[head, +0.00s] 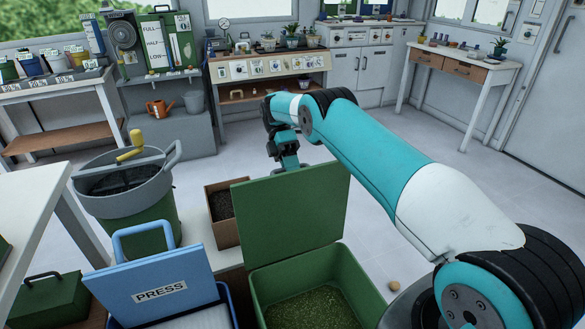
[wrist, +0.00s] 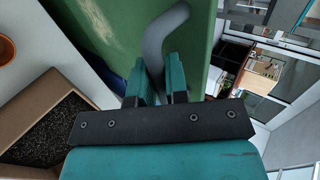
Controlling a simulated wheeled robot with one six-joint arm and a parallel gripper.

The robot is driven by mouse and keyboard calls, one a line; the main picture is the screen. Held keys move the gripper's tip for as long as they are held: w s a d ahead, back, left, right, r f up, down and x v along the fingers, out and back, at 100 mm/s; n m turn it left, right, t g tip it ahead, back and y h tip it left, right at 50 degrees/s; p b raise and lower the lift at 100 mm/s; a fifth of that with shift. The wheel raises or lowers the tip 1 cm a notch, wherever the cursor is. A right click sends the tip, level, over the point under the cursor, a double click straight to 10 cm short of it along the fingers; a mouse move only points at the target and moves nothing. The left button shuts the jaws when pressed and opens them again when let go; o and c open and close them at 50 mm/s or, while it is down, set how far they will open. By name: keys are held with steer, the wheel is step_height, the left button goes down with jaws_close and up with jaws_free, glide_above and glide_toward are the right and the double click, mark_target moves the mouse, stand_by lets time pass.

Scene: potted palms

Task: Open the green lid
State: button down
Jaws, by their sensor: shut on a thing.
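The green lid (head: 290,212) stands raised, close to upright, at the back edge of the green bin (head: 362,298). The bin is open at the front and shows greenish loose material (head: 305,308) inside. My gripper (wrist: 162,72) is behind the lid in the head view, its fingertips hidden there. In the wrist view its teal fingers are shut on the curved grey handle (wrist: 156,42) on the lid's outer face.
A blue press (head: 150,278) with a raised lid stands left of the bin. A box of dark soil (head: 220,212) is behind it, and a grey tub with a yellow crank (head: 125,185) is farther left. Open floor lies to the right, with a small round object (head: 394,286).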

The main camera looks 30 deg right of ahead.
steer(key=c, duration=1.1)
jaws_free()
steer(key=shift+a+f, duration=0.1)
steer(key=shift+a, duration=0.3)
steer(key=shift+d, duration=0.25)
steer(key=shift+r+p, duration=0.45)
steer(key=shift+r, duration=0.05)
step_height(320, 180, up, 19)
steer(key=p, duration=1.9)
